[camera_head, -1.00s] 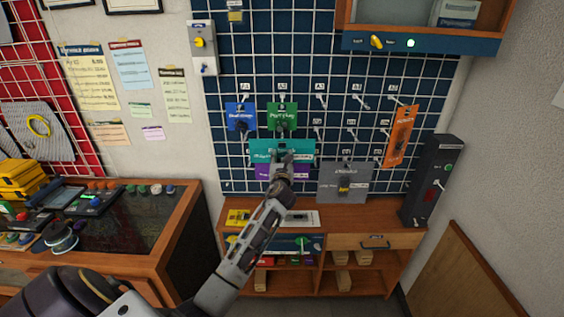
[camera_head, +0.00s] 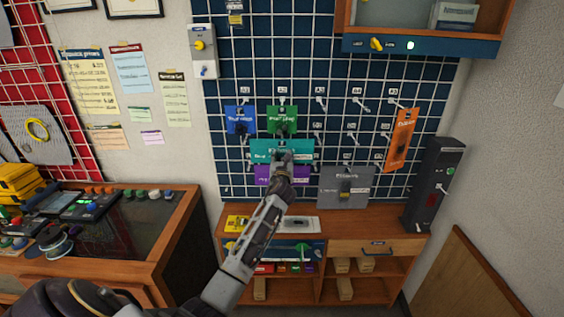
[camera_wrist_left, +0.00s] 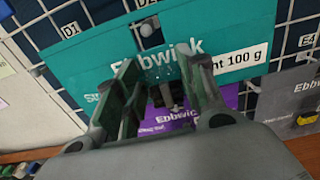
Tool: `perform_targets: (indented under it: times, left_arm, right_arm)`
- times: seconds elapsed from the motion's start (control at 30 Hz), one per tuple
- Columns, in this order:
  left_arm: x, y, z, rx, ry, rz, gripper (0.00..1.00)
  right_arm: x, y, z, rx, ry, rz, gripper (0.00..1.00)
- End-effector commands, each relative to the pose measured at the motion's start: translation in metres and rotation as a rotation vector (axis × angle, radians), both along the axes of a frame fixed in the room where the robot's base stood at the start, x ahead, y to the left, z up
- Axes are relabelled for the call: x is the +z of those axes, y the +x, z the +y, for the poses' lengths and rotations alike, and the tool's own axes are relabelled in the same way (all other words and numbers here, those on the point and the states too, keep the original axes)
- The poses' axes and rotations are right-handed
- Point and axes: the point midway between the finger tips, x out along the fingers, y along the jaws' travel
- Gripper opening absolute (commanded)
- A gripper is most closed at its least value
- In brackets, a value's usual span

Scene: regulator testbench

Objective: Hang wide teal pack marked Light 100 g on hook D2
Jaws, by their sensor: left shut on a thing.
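The wide teal pack (camera_head: 262,148), printed "Ebbwick" and "...ht 100 g", is at the pegboard in the head view. It fills the upper part of the left wrist view (camera_wrist_left: 92,72), a little tilted there. My left gripper (camera_head: 283,155) is shut on its lower middle; the fingers (camera_wrist_left: 165,92) also show in the wrist view. A partly cut-off D2 label (camera_wrist_left: 146,4) is just above the pack's top edge. A pale round spot shows at the hanging hole; I cannot tell whether hook D2 passes through. My right gripper is not in view.
A purple pack (camera_head: 266,176) hangs close below the teal one, partly covered. Blue (camera_head: 240,117) and green (camera_head: 282,119) packs hang above. A grey pack (camera_head: 346,184) is at lower right, and an orange pack (camera_head: 400,138) farther right. A wooden shelf unit (camera_head: 375,226) stands below.

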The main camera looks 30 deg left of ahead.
Motion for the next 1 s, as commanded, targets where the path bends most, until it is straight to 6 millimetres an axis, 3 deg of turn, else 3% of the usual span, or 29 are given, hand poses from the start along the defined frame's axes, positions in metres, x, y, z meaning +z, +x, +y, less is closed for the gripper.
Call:
perform_targets:
  times: [0.23, 1.0]
  left_arm:
    - [-0.001, 0.008, 0.005, 0.000, 0.001, -0.001, 0.14]
    - [-0.007, 0.018, 0.011, 0.000, 0.001, -0.001, 0.14]
  right_arm:
    - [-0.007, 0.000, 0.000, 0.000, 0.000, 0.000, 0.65]
    - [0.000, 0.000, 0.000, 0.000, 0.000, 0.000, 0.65]
